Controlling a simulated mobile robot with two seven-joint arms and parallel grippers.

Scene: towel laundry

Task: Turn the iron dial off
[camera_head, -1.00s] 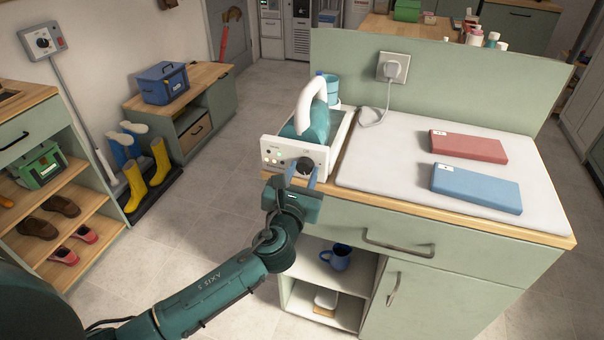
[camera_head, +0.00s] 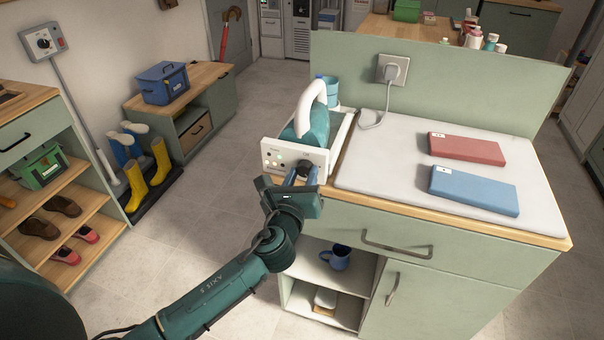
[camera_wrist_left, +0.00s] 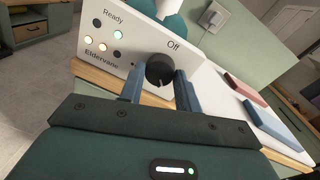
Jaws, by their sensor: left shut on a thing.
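The iron (camera_head: 318,122), teal with a white handle, rests in its white station on the counter's left end. The black dial (camera_wrist_left: 159,70) is on the station's white front panel (camera_head: 273,155), below and left of the printed word "Off" in the left wrist view. A pale mark on the dial points down, away from "Off". My left gripper (camera_head: 302,174) has its two blue fingers on either side of the dial and is shut on it; the fingers also show in the wrist view (camera_wrist_left: 160,78). They partly hide the dial in the head view. My right gripper is out of view.
A pale ironing pad (camera_head: 385,185) with a red folded towel (camera_head: 468,148) and a blue one (camera_head: 475,190) lies right of the station. A cord runs to a wall plug (camera_head: 393,70). An open shelf with a blue mug (camera_head: 337,257) is below.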

